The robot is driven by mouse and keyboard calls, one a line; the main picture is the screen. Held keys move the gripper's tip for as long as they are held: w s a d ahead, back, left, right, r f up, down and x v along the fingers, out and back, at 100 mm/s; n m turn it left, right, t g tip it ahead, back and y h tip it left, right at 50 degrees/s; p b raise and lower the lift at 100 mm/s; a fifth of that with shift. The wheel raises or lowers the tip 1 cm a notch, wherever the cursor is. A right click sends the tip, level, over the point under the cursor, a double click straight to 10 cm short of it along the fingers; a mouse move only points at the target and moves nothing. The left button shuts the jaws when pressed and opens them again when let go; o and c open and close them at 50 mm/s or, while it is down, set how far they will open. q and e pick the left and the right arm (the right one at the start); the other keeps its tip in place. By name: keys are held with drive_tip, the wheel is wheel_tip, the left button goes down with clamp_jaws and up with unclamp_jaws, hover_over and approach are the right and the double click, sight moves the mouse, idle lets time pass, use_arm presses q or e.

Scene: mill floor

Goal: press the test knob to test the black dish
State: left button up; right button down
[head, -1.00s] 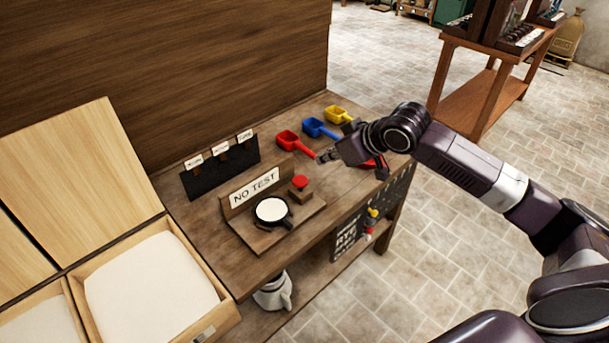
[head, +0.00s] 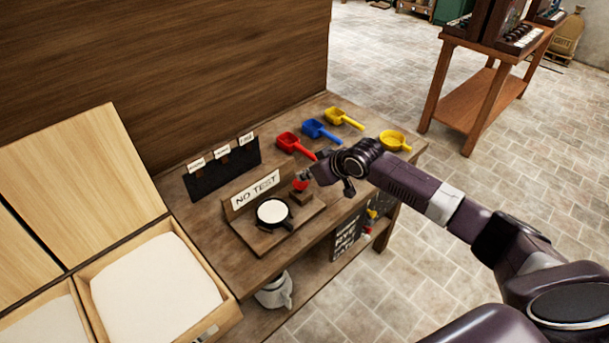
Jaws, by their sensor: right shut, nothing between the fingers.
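The black dish (head: 288,221) holds white material and sits on a wooden stand in front of a sign (head: 256,189) reading "NO TEST". The red test knob (head: 300,186) is on a small wooden block to the right of the dish. My right gripper (head: 306,177) is shut and empty, with its fingertips right at the knob, just above or behind it in the picture. I cannot tell whether they touch it. The gripper hides a little of the knob. My left gripper is not in view.
Red (head: 291,143), blue (head: 318,129) and yellow (head: 341,117) scoops lie along the bench's back. A black card rack (head: 222,169) stands behind the sign. Open wooden bins (head: 155,285) are at the left.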

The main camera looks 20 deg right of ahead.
sight(305, 186)
drive_tip(key=shift+f, duration=0.6)
wheel_tip(305, 186, down, 3)
drive_tip(key=shift+r+b, duration=0.1)
drive_tip(key=shift+b, duration=0.5)
drive_tip(key=shift+s, duration=0.2)
